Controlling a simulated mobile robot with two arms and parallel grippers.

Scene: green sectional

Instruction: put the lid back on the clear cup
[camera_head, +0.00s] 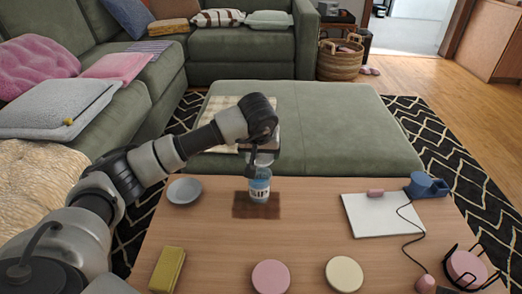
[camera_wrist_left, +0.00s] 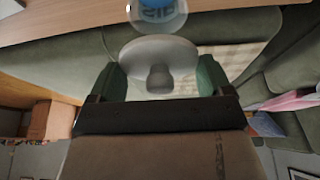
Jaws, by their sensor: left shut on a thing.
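The clear cup (camera_head: 260,190) with a blue and white label stands upright on a dark brown mat (camera_head: 242,211) on the wooden table. Its label also shows at the top of the left wrist view (camera_wrist_left: 158,12). My left gripper (camera_head: 261,152) is above the cup, pointing down. In the left wrist view my left gripper (camera_wrist_left: 160,80) is shut on the lid (camera_wrist_left: 157,52), a pale round disc with a knob. The lid is over the cup's top, close to it; I cannot tell whether they touch. My right gripper is not in view.
A grey-blue dish (camera_head: 185,191) is left of the cup. A yellow block (camera_head: 168,269), a pink disc (camera_head: 271,277) and a cream disc (camera_head: 344,274) lie in front. A white board (camera_head: 380,218) and a corded blue object (camera_head: 427,186) are right. A green ottoman (camera_head: 345,130) stands behind.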

